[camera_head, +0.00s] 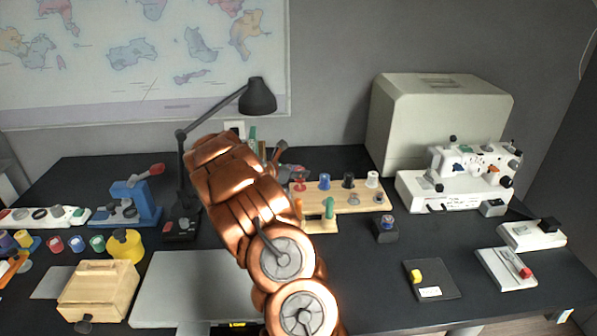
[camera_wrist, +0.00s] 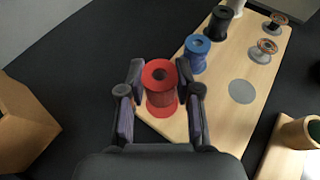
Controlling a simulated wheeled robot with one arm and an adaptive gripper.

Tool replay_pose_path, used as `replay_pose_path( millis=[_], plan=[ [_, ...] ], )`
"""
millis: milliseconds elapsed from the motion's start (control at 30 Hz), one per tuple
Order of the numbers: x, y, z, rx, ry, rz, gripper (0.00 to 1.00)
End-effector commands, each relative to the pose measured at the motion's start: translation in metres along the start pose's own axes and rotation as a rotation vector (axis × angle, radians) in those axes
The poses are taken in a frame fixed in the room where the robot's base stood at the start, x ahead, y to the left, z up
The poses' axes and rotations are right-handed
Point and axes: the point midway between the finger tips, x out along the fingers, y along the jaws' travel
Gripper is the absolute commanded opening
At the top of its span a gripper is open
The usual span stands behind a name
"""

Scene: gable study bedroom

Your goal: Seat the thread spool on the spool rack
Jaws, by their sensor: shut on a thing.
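My gripper (camera_wrist: 161,100) is shut on a red thread spool (camera_wrist: 160,75), its two fingers on either side of it. The spool is upright over the near left end of the wooden spool rack (camera_wrist: 215,110), above a red round mark. I cannot tell whether its base touches the rack. In the head view the red spool (camera_head: 299,186) shows at the left end of the rack (camera_head: 345,203), beside my arm, which hides much of the gripper. A blue spool (camera_wrist: 197,46) and a black spool (camera_wrist: 216,22) stand in line beyond it.
A grey round mark (camera_wrist: 241,91) on the rack is bare. Small metallic-topped spools (camera_wrist: 264,49) stand along its right side. A green cylinder (camera_wrist: 300,131) on a wooden stand is close at right. A wooden box (camera_wrist: 22,125) is at left. A desk lamp (camera_head: 257,97) rises behind my arm.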

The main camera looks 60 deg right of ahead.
Motion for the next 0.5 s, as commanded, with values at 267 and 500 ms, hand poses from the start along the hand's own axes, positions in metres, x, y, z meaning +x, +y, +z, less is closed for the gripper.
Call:
replay_pose_path(
  millis=[267, 500],
  plan=[
    [0.0023, 0.0000, -0.0057, 0.000, 0.000, 0.000, 0.07],
    [0.0041, 0.0001, -0.0102, 0.000, 0.000, 0.000, 0.07]
  ],
)
